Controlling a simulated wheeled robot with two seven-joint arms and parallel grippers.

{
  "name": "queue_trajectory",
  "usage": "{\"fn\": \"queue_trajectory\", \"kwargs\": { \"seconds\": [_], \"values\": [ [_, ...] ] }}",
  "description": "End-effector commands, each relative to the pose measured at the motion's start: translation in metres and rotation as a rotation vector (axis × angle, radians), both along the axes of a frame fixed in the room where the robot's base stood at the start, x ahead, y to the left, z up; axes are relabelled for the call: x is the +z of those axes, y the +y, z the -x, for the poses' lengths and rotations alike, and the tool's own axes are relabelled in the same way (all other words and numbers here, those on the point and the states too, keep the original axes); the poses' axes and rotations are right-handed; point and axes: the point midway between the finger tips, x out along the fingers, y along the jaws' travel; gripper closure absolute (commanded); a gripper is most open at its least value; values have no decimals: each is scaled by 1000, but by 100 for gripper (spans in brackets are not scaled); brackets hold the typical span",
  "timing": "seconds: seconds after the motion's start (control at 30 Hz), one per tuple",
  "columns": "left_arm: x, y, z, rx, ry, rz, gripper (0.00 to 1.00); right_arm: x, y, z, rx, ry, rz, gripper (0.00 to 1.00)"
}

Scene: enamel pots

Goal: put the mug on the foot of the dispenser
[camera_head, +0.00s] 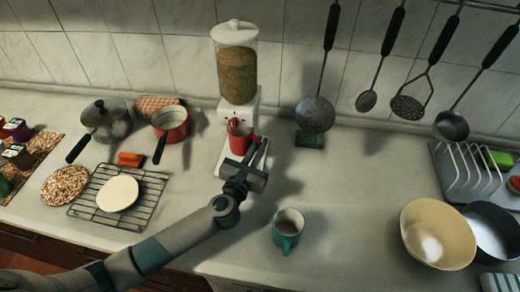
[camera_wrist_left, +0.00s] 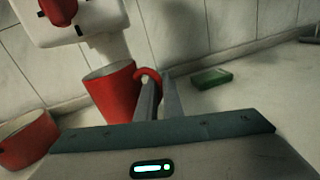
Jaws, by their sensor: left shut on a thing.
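The dispenser (camera_head: 238,70) stands against the back wall, with a clear hopper of grain, a white body and a red spout. Its white foot (camera_head: 224,163) reaches forward. A red mug (camera_head: 240,144) is upright under the spout, over the foot; I cannot tell whether it touches it. My left gripper (camera_head: 257,153) is shut on the mug's handle from the right. In the left wrist view the red mug (camera_wrist_left: 112,92) is left of the fingers (camera_wrist_left: 160,92), below the dispenser's white body (camera_wrist_left: 75,18). A teal mug (camera_head: 288,226) stands on the counter. My right gripper is out of view.
A red saucepan (camera_head: 170,123), a grey pot (camera_head: 106,121) and a wire rack (camera_head: 146,206) are at left. A green block (camera_head: 310,139) lies right of the dispenser. A cream bowl (camera_head: 438,233) is at right. The counter's centre right is clear.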

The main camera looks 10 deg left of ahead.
Motion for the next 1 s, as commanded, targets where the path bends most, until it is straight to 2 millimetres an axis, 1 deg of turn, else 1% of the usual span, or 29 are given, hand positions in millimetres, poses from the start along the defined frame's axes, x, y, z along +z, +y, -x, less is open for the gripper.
{"fn": "queue_trajectory", "kwargs": {
  "seconds": [0.1, 0.43, 0.53, 0.73, 0.83, 1.0],
  "values": [
    [1, -1, -6, 0, -1, -1, 100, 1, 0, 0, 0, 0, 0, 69],
    [-1, -1, -6, 0, -1, -1, 100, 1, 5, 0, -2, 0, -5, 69],
    [-9, -1, -6, 0, 0, -2, 100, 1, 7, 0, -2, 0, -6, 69],
    [-31, -1, -6, 1, 0, -2, 100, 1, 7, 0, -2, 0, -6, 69],
    [-35, -1, -6, 1, 0, -1, 100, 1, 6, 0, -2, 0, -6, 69],
    [-35, -1, -6, 0, -1, 0, 100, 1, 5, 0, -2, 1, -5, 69]
  ]
}}
